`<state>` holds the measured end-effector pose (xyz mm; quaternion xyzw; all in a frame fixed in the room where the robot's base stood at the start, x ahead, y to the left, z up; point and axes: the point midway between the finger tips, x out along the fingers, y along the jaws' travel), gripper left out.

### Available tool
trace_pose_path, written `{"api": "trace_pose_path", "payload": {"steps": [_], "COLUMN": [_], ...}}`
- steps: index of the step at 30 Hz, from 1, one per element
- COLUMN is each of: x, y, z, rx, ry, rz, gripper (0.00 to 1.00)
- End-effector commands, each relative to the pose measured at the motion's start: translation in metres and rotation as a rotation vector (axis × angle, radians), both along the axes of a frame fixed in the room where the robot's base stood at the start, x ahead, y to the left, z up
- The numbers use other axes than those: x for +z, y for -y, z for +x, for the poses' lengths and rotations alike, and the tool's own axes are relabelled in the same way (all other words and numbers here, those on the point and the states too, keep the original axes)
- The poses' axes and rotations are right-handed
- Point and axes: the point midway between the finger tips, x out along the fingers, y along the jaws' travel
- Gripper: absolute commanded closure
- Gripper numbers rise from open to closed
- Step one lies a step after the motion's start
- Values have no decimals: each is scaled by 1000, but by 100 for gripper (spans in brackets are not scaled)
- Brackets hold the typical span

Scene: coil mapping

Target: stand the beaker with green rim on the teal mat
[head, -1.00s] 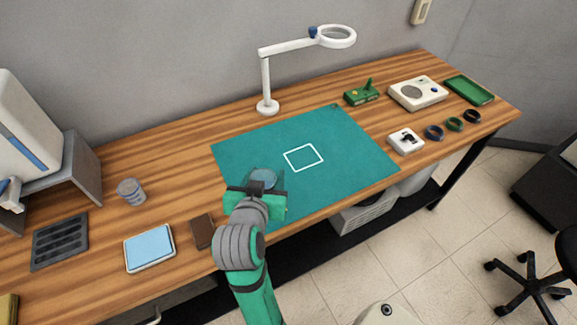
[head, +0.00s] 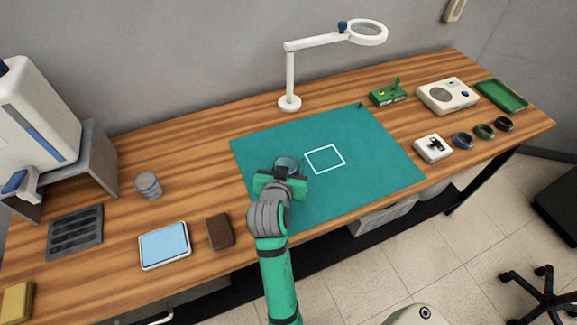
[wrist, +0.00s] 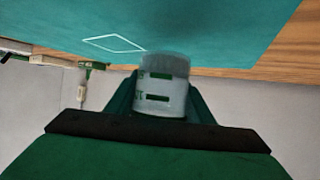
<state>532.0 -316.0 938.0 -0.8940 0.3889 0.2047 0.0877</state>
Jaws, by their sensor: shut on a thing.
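A clear greyish beaker (head: 286,163) is between the fingers of my gripper (head: 284,173), over the left part of the teal mat (head: 375,165). In the wrist view the beaker (wrist: 162,84) shows dark green markings on its side, and my gripper (wrist: 160,98) is shut on it. The beaker looks roughly upright. My gripper hides its lower part in the head view, and I cannot tell whether its base touches the mat. The rim colour is not clear. A white square outline (head: 325,147) is on the mat, to the right of the beaker.
A magnifier lamp (head: 290,103) stands behind the mat. A grey cup (head: 148,185), a blue-topped tray (head: 164,246) and a brown block (head: 220,232) are to the left. A white device (head: 433,148) and several rings stand right. The mat's right part is clear.

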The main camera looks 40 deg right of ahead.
Motion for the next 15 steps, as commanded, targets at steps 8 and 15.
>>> {"api": "trace_pose_path", "payload": {"steps": [8,15], "x": [-32,-41], "y": [10,11], "z": [-1,-1], "rx": [-9,-11], "ry": [-4,2], "rz": [2,0], "gripper": [77,77]}}
